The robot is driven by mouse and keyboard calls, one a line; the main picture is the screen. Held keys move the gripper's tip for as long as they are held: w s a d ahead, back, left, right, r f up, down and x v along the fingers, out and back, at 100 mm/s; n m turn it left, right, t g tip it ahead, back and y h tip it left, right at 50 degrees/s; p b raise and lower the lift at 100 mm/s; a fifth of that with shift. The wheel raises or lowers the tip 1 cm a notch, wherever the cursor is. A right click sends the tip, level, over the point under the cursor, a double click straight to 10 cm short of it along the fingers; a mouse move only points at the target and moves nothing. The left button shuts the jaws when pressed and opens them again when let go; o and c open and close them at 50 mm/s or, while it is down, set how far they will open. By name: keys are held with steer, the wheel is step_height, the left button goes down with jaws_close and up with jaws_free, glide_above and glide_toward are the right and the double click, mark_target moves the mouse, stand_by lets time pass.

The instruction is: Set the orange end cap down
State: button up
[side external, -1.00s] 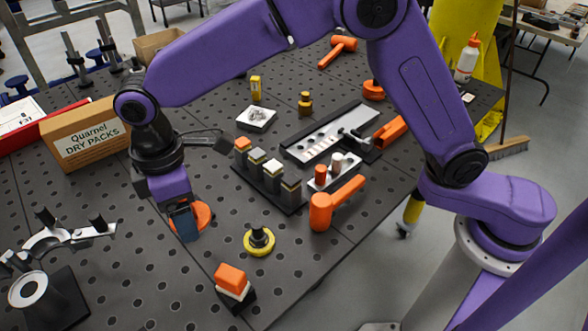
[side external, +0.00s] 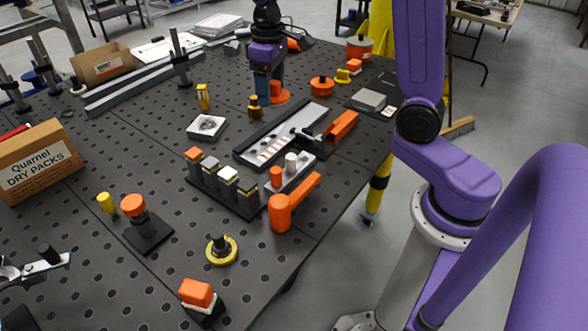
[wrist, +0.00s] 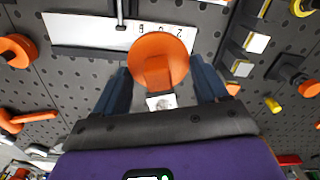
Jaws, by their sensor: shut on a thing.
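My gripper (side external: 264,92) is at the far side of the table in the side external view, pointing down. It is shut on the orange end cap (side external: 280,96), which is partly hidden by the fingers. In the wrist view the cap (wrist: 160,52) is a round orange disc with a tab between my two blue fingers (wrist: 158,88). The cap is low, close to the tabletop; I cannot tell whether it touches.
A brass-coloured piece (side external: 255,108) stands just in front of my gripper, and an orange round knob (side external: 322,86) is to its right. A grey plate fixture (side external: 270,140) lies nearer. An orange-topped post (side external: 133,207) stands at the left.

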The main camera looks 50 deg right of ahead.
step_height(320, 180, down, 8)
steer(key=s+m, duration=0.2)
steer(key=m, duration=0.1)
steer(key=shift+d, duration=0.2)
stand_by(0.6)
